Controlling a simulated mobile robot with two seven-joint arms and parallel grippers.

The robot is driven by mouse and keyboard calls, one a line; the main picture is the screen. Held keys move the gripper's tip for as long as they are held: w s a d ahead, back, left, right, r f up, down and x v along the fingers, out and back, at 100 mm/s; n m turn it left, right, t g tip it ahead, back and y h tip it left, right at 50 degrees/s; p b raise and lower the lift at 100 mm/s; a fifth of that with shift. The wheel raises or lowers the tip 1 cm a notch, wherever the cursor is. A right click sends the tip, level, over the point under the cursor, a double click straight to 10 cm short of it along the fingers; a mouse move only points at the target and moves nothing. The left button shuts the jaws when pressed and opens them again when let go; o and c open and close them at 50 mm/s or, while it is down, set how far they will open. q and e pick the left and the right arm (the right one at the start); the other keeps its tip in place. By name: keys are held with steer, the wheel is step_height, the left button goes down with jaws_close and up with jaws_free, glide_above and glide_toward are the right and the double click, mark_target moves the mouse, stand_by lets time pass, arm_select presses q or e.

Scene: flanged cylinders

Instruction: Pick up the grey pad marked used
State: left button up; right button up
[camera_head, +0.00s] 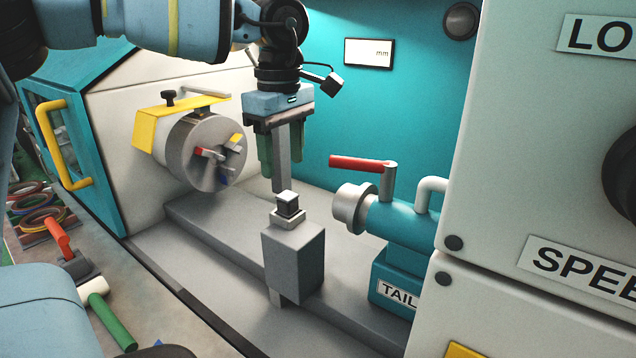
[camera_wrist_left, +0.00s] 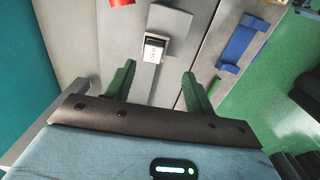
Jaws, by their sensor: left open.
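A small block with a light top and dark sides (camera_head: 288,205) sits on a light base on top of the grey tool block (camera_head: 293,262). It also shows in the left wrist view (camera_wrist_left: 153,47), with small marks on its pale face that I cannot read. It may be the pad marked used. My left gripper (camera_head: 281,172) points down above it, apart from it. Its green fingers (camera_wrist_left: 158,85) are open with nothing between them in the wrist view. A long grey bar (camera_head: 283,157) hangs beside the fingers; its attachment is unclear. My right gripper is not seen.
The chuck (camera_head: 205,152) under a yellow guard stands left of the gripper. The teal tailstock (camera_head: 395,225) with a red lever (camera_head: 360,163) stands close to the right. A white control panel (camera_head: 545,150) fills the right side. Tools lie on a bench at lower left.

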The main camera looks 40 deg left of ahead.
mark_target(285, 197)
arm_select(q)
steer(key=shift+f, duration=1.3)
steer(key=shift+w+a+f, duration=0.1)
steer(key=shift+w+f, duration=0.05)
steer(key=shift+f, duration=1.2)
steer(key=shift+w+a+f, duration=0.1)
steer(key=shift+w+f, duration=0.05)
steer(key=shift+f, duration=1.2)
steer(key=c, duration=1.1)
step_height(285, 197, up, 10)
steer(key=shift+w+f, duration=0.15)
steer(key=shift+w, duration=0.15)
steer(key=shift+a, duration=0.1)
